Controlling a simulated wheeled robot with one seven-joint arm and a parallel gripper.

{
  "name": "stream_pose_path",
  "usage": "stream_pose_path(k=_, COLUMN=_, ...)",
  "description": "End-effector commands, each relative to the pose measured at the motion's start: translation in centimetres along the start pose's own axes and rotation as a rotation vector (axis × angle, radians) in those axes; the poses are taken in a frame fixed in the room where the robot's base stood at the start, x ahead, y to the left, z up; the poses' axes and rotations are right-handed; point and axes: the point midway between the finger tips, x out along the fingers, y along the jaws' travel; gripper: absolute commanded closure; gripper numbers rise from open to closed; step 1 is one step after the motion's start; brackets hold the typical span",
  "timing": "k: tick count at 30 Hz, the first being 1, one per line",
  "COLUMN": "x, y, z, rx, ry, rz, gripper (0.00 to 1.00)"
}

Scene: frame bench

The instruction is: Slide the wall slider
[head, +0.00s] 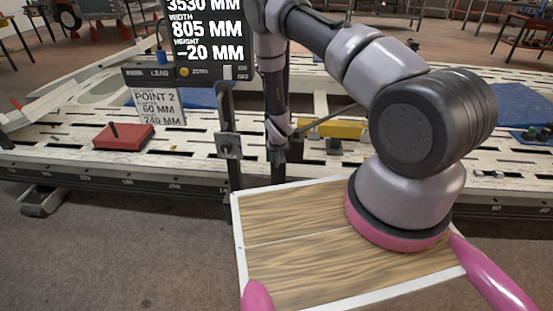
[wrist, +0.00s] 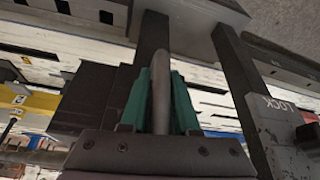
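My gripper (head: 278,150) points down beside the dark upright post (head: 226,105) of the measuring bench, to the right of a grey bracket (head: 229,146) on it. In the wrist view, its green fingers (wrist: 161,95) stand on either side of a grey rod (wrist: 162,95). A thin grey rod (head: 330,119) also runs up and right from my gripper in the head view. I cannot tell whether the fingers grip it. A control box (head: 150,75) carries a light sliding knob (head: 228,73) by ON/OFF marks. I cannot tell which part is the wall slider.
The white slatted bench (head: 70,160) spans behind. A display (head: 207,35) stands above the box, and a paper card (head: 158,106) hangs below. A red block (head: 123,136) lies left, and a yellow block (head: 335,129) lies right. A plate marked LOCK (wrist: 280,125) is close at right.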

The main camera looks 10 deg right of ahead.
Motion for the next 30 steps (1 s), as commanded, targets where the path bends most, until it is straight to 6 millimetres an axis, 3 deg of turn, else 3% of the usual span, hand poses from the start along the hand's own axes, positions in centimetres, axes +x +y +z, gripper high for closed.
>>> stream_pose_path(k=1, x=-0.01, y=-0.01, z=0.00, rx=0.000, ry=0.000, rz=0.000, gripper=0.94)
stream_pose_path(k=2, x=-0.01, y=0.00, z=0.00, rx=0.000, ry=0.000, rz=0.000, gripper=1.00)
stream_pose_path(k=30, x=-0.04, y=-0.01, z=-0.02, rx=0.000, ry=0.000, rz=0.000, gripper=1.00)
